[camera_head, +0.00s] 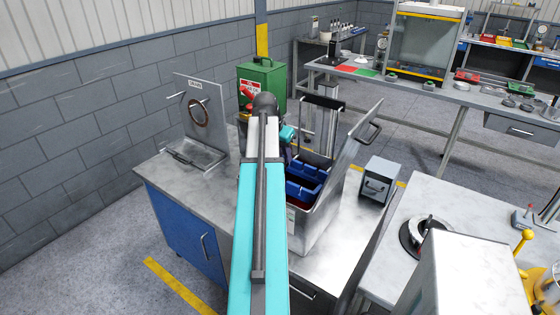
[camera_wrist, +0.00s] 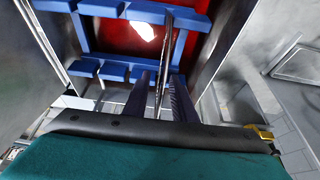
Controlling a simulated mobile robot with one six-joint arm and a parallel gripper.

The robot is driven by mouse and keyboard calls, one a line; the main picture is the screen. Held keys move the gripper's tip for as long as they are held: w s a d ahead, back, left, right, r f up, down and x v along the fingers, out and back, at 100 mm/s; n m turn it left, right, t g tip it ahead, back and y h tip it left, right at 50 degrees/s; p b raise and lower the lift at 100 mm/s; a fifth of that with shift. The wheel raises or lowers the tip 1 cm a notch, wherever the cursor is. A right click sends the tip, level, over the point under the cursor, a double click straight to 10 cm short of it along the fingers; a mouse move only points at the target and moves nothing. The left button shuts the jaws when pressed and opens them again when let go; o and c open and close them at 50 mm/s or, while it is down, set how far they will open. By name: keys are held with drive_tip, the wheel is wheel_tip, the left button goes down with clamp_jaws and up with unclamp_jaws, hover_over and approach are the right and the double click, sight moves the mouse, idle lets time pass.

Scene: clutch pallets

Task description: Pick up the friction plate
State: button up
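In the wrist view, a thin dark plate (camera_wrist: 166,50), seen edge-on, stands upright between the two fingers of my gripper (camera_wrist: 161,100). It looks like the friction plate. The fingers are apart, with a gap visible on each side of the plate. A blue slotted rack (camera_wrist: 112,72) lies beyond the fingers, inside a metal box with a red bottom. In the head view, the open box (camera_head: 314,234) holds the blue rack (camera_head: 304,187). My arm hides the gripper and plate there.
The box's raised lid (camera_head: 345,150) leans up on the right. A stand (camera_head: 187,90) with a copper-coloured ring is at the bench's left. A green case (camera_head: 262,82) stands behind, and a small grey box (camera_head: 378,180) sits right. The bench's front left (camera_head: 190,195) is clear.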

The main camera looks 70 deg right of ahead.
clamp_jaws()
idle(0.5)
drive_tip(key=shift+r+b, duration=1.4)
drive_tip(key=shift+r, duration=3.6)
